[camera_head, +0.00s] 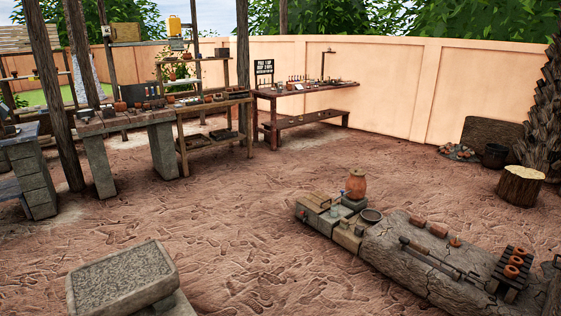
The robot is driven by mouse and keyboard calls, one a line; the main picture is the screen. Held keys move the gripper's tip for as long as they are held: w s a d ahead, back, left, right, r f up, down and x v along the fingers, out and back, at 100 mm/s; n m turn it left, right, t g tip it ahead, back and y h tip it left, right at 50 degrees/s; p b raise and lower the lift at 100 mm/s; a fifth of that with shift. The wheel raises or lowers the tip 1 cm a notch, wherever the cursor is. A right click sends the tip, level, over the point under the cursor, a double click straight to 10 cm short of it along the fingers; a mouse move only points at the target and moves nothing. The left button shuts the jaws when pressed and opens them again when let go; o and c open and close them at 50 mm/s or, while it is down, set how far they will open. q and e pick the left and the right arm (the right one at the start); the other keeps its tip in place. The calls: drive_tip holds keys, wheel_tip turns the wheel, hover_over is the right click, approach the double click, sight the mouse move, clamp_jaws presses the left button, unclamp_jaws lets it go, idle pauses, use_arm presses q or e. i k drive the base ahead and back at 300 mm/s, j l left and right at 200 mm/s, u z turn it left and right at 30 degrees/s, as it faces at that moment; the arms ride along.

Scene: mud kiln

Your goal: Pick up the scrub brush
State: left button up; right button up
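I cannot make out a scrub brush for certain in the head view. Many small items are too small to tell apart on the long tables (213,106) at the back left and on the red-brown table (300,91) at the back. A small tan item (316,197) lies on the grey blocks at the right of centre, but I cannot tell what it is. Neither of my grippers shows in this view.
A low grey mud structure (385,243) with long tools and small pots lies at the lower right. An orange clay pot (356,186) stands beside it. A stone slab (120,279) is at the lower left. A tree stump (520,188) stands right. The middle floor is clear.

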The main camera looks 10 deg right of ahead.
sight(345, 222)
drive_tip(key=i+l+z, duration=0.35)
drive_tip(key=i, duration=0.2)
drive_tip(key=i+l+z, duration=0.35)
drive_tip(key=i, duration=0.25)
drive_tip(key=i+z, duration=0.35)
drive_tip(key=i, duration=0.25)
